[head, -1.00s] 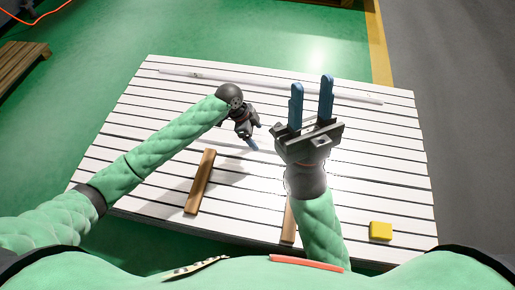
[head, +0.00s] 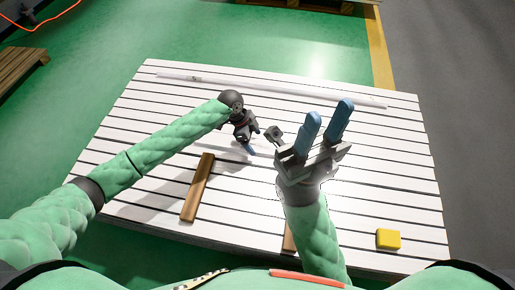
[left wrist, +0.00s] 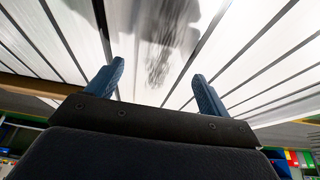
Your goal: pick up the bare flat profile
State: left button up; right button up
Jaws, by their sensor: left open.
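A long, thin, pale profile (head: 280,91) lies along the far part of the white slatted table in the head view. Its pale colour blends with the slats, so I cannot tell whether it is bare. My left gripper (head: 253,141) is over the middle of the table, nearer to me than this profile, pointing down and open. In the left wrist view, its two blue fingers (left wrist: 158,88) are apart with only white slats and a dark blurred patch between them. My right gripper (head: 329,112) has its blue fingers spread, empty, pointing away from me above the table's right half.
A wooden bar (head: 197,188) lies on the slatted table (head: 400,180) at left. A second wooden bar (head: 288,238) is partly hidden by my right arm. A yellow block (head: 388,239) sits at the near right corner. The table's right side is otherwise clear.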

aim_at(258, 147)
pick_arm(q)
jog(key=shift+x, duration=1.25)
jog(key=c, duration=1.4)
jog(key=shift+o, duration=0.2)
jog(key=shift+r, duration=0.15)
